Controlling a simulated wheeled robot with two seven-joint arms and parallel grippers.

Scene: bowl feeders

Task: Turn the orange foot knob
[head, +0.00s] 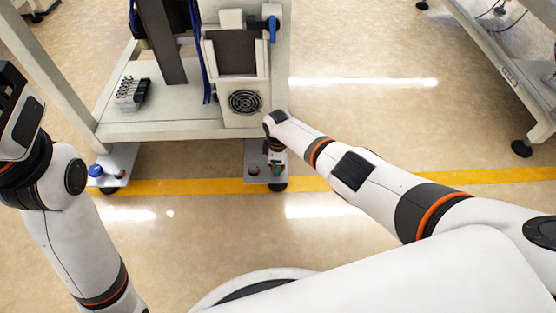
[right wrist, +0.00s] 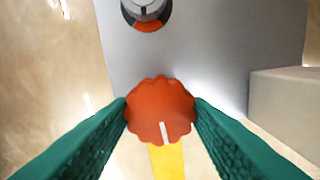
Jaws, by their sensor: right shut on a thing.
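The orange foot knob (right wrist: 160,108) has a scalloped edge and a white line on its face pointing toward the bottom of the right wrist view. My right gripper (right wrist: 160,112) has its green fingers on both sides of the knob, touching its edge. In the head view, my right gripper (head: 276,167) is low at the machine's right foot plate (head: 265,155), and the knob cannot be made out there. My left arm is at the left of the head view, and its fingers do not show.
A round fitting with an orange-red ring (right wrist: 148,14) is on the grey plate (right wrist: 210,50). The left foot plate carries a blue knob (head: 95,171). The machine frame (head: 170,130) stands above the plates. A yellow floor line (head: 220,186) passes under them. The floor in front is clear.

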